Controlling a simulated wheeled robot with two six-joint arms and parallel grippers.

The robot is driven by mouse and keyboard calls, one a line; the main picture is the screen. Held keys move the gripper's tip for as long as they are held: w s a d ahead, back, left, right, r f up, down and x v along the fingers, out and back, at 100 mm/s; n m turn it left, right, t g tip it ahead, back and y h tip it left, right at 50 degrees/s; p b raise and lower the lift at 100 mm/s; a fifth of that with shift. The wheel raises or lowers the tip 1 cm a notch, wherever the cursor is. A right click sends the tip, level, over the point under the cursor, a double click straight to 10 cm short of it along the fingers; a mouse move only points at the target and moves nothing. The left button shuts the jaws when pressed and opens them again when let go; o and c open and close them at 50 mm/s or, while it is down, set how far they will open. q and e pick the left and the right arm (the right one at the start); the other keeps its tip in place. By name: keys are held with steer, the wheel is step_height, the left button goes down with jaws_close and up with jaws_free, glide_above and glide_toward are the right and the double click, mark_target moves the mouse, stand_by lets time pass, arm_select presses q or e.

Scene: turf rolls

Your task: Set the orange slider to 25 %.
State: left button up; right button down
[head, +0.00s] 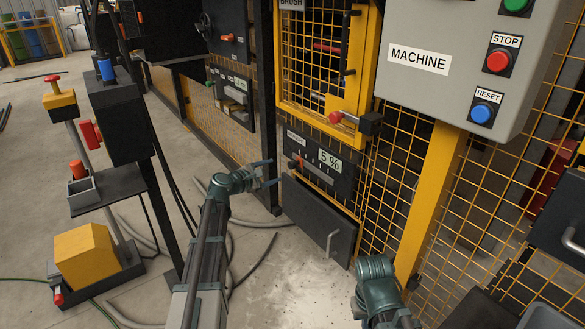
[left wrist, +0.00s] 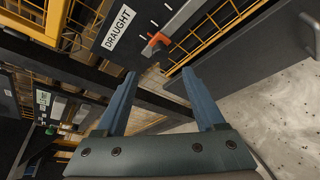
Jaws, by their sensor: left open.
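The orange slider (head: 297,163) sits near the left end of its scale on a dark panel (head: 342,187), beside a display (head: 330,161) reading 5 %. In the left wrist view the orange slider (left wrist: 156,43) is beyond the fingertips, near a label (left wrist: 117,38) reading DRAUGHT. My left gripper (head: 268,173) is open and empty, left of the slider and apart from it. Its two fingers also show in the left wrist view (left wrist: 160,75), with a gap between them. Part of my right arm shows at the bottom of the head view; its fingers are not visible.
A dark door with a handle (head: 330,243) is below the slider panel. A yellow-framed mesh door (head: 318,110) with a red knob (head: 336,117) is above it. A grey MACHINE box (head: 452,85) with buttons is at the upper right. Cables lie on the floor.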

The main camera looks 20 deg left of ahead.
mark_target(290, 166)
arm_select(q)
steer(key=b+x, duration=0.3)
steer(key=x, duration=0.9)
steer(key=shift+w+f, duration=0.1)
jaws_close()
stand_by(1.0)
